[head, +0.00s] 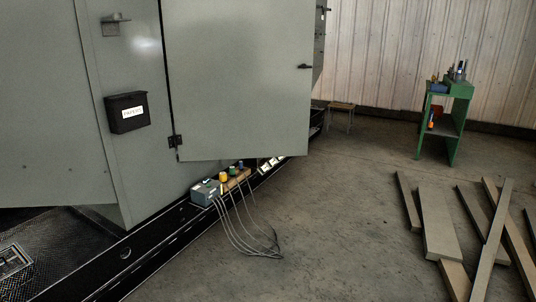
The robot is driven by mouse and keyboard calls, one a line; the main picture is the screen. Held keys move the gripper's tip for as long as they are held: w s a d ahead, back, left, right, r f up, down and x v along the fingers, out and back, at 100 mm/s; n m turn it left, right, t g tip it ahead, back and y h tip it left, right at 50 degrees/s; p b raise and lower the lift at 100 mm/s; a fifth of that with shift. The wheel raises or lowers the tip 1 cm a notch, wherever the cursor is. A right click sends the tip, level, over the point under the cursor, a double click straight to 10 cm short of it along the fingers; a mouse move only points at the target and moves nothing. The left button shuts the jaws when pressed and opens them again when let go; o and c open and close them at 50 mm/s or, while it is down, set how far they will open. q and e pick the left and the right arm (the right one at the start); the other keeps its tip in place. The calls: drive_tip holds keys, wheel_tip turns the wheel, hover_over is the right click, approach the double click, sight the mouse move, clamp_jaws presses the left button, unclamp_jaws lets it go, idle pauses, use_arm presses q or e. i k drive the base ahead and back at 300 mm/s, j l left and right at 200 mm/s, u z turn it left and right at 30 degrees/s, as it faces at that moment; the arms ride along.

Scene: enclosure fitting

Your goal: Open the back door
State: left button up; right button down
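A large grey enclosure fills the left and middle of the head view. A flat grey door (240,85) hangs on its side, with a hinge (175,142) at its lower left and a small dark handle (304,66) near its right edge. The door's lower edge stands clear of the black base, and it looks swung out from the enclosure. Another large grey panel (45,110) stands at the far left. I cannot tell which of these is the back door. Neither of my grippers is in view.
A black box with a white label (127,112) is fixed to the enclosure wall. A grey connector box (205,192) with cables trailing onto the floor sits on the black base rail (150,245). Planks (437,220) lie at right, near a green stand (437,130). Middle floor is clear.

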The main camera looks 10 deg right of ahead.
sight(239, 88)
drive_tip(key=i+l+z, duration=0.3)
drive_tip(key=i, duration=0.45)
drive_tip(key=i+j+z, duration=0.1)
drive_tip(key=i+z, duration=0.25)
drive_tip(key=i, duration=0.4)
drive_tip(key=i+j+z, duration=0.3)
drive_tip(key=i, duration=0.45)
drive_tip(key=i+l+u, duration=0.1)
drive_tip(key=i+u, duration=0.2)
drive_tip(key=i, duration=0.2)
drive_tip(key=i+l+u, duration=0.25)
drive_tip(key=i, duration=0.25)
drive_tip(key=i+l+u, duration=0.3)
drive_tip(key=i, duration=0.2)
